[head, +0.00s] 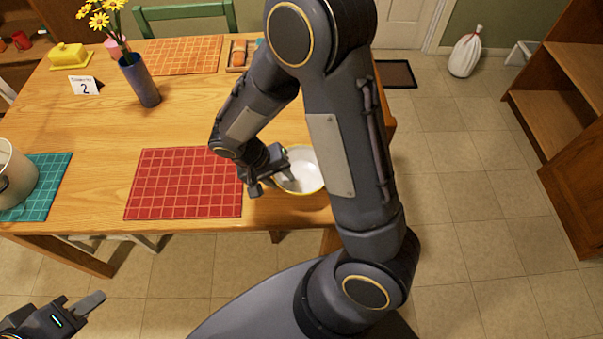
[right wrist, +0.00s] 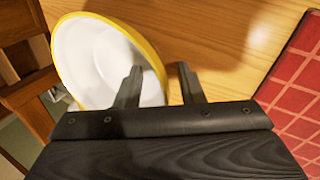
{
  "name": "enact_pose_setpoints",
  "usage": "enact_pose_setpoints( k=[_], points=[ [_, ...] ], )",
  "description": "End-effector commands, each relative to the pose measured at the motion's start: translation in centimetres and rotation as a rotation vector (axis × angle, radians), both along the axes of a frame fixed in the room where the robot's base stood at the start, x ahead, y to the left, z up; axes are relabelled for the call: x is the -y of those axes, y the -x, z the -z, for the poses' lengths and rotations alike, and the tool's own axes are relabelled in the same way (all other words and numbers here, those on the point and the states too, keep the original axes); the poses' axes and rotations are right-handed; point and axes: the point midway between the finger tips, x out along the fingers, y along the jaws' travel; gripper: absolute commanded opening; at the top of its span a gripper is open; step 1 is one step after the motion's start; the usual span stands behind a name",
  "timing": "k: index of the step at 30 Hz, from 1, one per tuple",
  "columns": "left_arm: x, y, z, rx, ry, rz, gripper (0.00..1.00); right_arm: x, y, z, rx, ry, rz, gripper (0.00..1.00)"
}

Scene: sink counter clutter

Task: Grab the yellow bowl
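The yellow bowl (head: 308,172), white inside with a yellow rim, sits at the table's near right edge, partly hidden by my right arm. It also shows in the right wrist view (right wrist: 85,60), at upper left. My right gripper (head: 271,187) is at the bowl's left side. In the right wrist view its fingers (right wrist: 159,68) are apart: one overlaps the bowl's white inside, the other is outside the rim. The yellow rim passes between them, with gaps visible. My left gripper (head: 84,297) is low at the left, off the table, with its fingers apart and empty.
A red placemat (head: 185,183) lies left of the bowl. A pot (head: 14,177) stands on a teal mat (head: 52,190) at far left. A blue vase (head: 140,82) with yellow flowers stands farther back. The bowl is near the table's edge, with a wooden chair (right wrist: 28,100) beside it.

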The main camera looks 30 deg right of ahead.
Motion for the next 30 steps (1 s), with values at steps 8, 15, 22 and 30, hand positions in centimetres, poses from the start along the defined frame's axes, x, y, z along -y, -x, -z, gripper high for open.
enact_pose_setpoints(
  k=[8, 15, 22, 30],
  points=[
    [0.0, 0.01, 0.0, 0.0, 0.0, 0.0, 0.3, 0.04, -0.01, 0.07, 0.001, -0.001, 0.0, 0.28],
    [0.01, 0.0, 0.01, 0.0, 0.0, 0.0, 0.3, 0.0, -0.01, 0.07, 0.002, -0.002, 0.0, 0.0],
    [0.0, 0.01, 0.03, 0.0, 0.0, 0.0, 0.3, 0.0, 0.02, 0.13, 0.001, -0.002, 0.0, 0.0],
    [0.0, 0.0, 0.05, 0.0, 0.0, 0.0, 0.3, 0.05, 0.06, 0.16, -0.001, -0.002, 0.001, 0.0]
  ],
)
